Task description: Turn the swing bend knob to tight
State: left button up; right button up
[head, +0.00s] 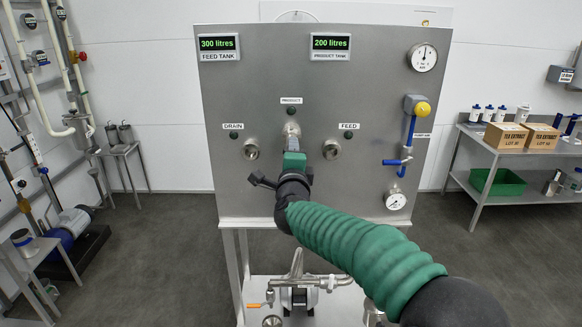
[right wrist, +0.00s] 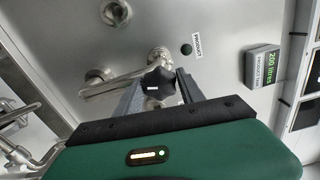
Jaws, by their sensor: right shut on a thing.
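My right gripper (head: 292,142) is at the middle of the steel panel, below the PRODUCT label, with its green-sleeved arm coming in from the lower right. In the right wrist view, the grey fingers of my right gripper (right wrist: 161,90) stand on both sides of a dark knob (right wrist: 157,82) with a small white mark and are shut on it. The steel swing bend (right wrist: 105,88) is a pipe running left from behind the knob. In the head view, the gripper hides the knob and most of the bend. My left gripper is not in view.
The DRAIN port (head: 251,149) and FEED port (head: 331,149) flank my gripper. A valve with a blue handle (head: 397,161) and gauges are on the panel's right side. A pump (head: 299,297) stands below. A bench with boxes (head: 506,136) is at the far right.

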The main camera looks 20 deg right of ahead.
jog(key=m+b, duration=0.1)
jog(key=m, duration=0.1)
jog(key=f+m+b, duration=0.1)
jog(key=b, duration=0.1)
jog(key=shift+f+m, duration=0.2)
jog(key=shift+m, duration=0.2)
jog(key=m+b, duration=0.3)
jog(key=shift+m, duration=0.3)
jog(key=m+b, duration=0.2)
jog(key=m, duration=0.1)
jog(key=shift+r+m+b, duration=0.15)
jog(key=shift+m+b, duration=0.85)
jog(key=shift+m, duration=0.8)
jog(key=shift+r, duration=0.1)
jog(key=o, duration=1.3)
jog(key=shift+r, duration=0.1)
jog(key=shift+o, duration=0.2)
jog(key=shift+r, duration=0.1)
